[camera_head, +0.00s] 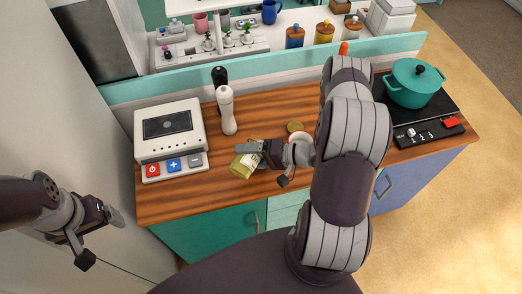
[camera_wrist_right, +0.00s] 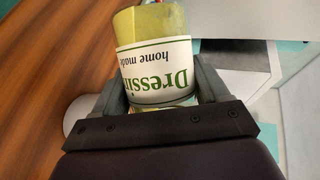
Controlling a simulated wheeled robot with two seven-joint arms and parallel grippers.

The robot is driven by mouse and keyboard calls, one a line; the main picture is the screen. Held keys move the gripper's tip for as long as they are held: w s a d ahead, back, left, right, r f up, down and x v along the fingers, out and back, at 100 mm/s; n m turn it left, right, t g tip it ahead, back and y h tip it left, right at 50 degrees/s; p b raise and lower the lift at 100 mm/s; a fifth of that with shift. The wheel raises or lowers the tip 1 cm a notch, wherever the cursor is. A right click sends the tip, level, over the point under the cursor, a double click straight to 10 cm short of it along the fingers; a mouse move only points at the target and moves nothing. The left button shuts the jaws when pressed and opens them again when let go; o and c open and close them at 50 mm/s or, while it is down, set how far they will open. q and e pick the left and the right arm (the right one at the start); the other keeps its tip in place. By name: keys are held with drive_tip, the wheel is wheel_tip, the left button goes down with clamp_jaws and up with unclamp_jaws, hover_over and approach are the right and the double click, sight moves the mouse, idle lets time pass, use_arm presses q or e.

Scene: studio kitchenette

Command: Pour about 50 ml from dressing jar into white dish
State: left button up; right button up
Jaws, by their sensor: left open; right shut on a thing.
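The dressing jar (camera_head: 242,165) has yellow-green contents and a white label. My right gripper (camera_head: 254,151) is shut on it, and the jar is tilted over the wooden counter. In the right wrist view the jar (camera_wrist_right: 155,60) sits between the two fingers, its label upside down. A white round dish (camera_wrist_right: 78,108) shows partly behind the left finger there. In the head view the white dish (camera_head: 302,138) is mostly hidden by my right gripper and arm. I cannot tell whether anything is in it. My left gripper (camera_head: 117,216) is open and empty, left of the counter.
A gold lid (camera_head: 295,126) lies near the dish. A teal pot (camera_head: 414,84) sits on the hob (camera_head: 440,106) at right.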

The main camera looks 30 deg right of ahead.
drive_tip(key=shift+f+m, duration=0.15)
drive_tip(key=shift+m, duration=0.25)
idle(1.4)
drive_tip(key=shift+s+a+r+n, duration=0.1)
drive_tip(key=shift+a+r+n, duration=0.05)
drive_tip(key=shift+r+n, duration=0.3)
drive_tip(key=shift+s+f+n+h+b, duration=0.1)
drive_tip(key=shift+f+n+h+b, duration=0.45)
drive_tip(key=shift+f, duration=0.35)
drive_tip(key=shift+a+r, duration=0.15)
drive_tip(key=shift+p, duration=0.3)
